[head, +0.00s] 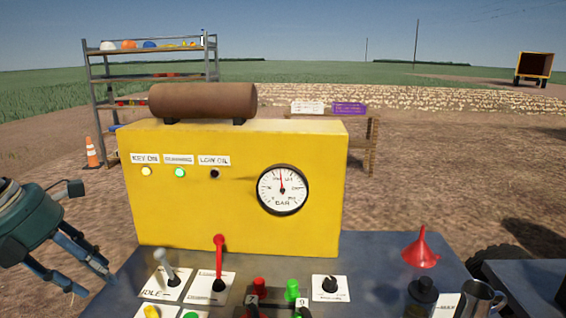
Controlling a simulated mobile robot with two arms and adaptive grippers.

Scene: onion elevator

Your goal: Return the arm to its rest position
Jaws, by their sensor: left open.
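My left gripper (92,272) is at the left edge of the head view. Its fingers are apart and nothing shows between them. It is left of the yellow machine box (240,215) and the control panel, apart from both. My right gripper is not in view. The control panel (385,262) carries a grey-handled lever (166,266), a red-knobbed lever (219,262), red and green buttons and a black knob (330,284). On the box, the yellow and green lamps look lit, and the low oil lamp (215,174) is dark. The gauge needle (282,182) points nearly straight up.
A brown cylinder (203,100) lies on the box. Behind are a shelf (99,93), a traffic cone (91,153) and open dirt ground.

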